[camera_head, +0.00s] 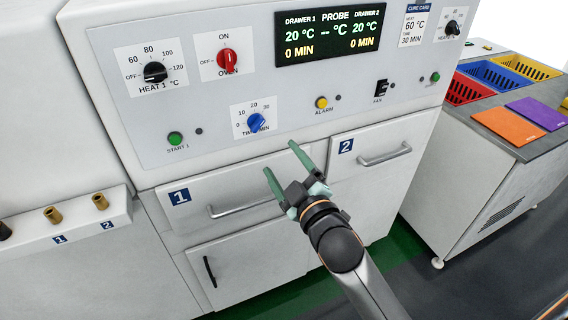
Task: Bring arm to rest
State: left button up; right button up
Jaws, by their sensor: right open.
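My right gripper (283,171) is in front of the white oven cabinet, with its arm coming in from the lower right. Its two green fingers are apart and nothing is between them. The fingers point up and left, in front of the right part of drawer 1 (240,188), near the end of that drawer's handle (228,212). I cannot tell whether they touch the front. My left gripper is not in view.
The control panel (210,110) has knobs, buttons and a display (330,32). Drawer 2 (372,175) is shut. A cart (480,190) at the right carries red, blue and yellow baskets (470,88) and coloured mats (506,126). A ledge with brass fittings (53,214) is at the left.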

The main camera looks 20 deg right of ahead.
dwell(0.3)
jog(key=s+f+m+g, duration=0.2)
jog(key=s+f+g, duration=0.1)
jog(key=s+f, duration=0.4)
jog(key=s+a+f+m+g+y, duration=0.1)
jog(key=s+f, duration=0.6)
jog(key=f, duration=0.7)
jog(key=s+a+f+m+g, duration=0.1)
jog(key=s+f+m+g, duration=0.3)
jog(key=s+f, duration=0.3)
notch_tip(320, 180, down, 4)
jog(key=shift+s+r+g+y, duration=0.2)
jog(key=shift+s+g+y, duration=0.1)
jog(key=shift+y, duration=0.1)
jog(key=shift+w, duration=0.1)
jog(key=shift+d, duration=0.1)
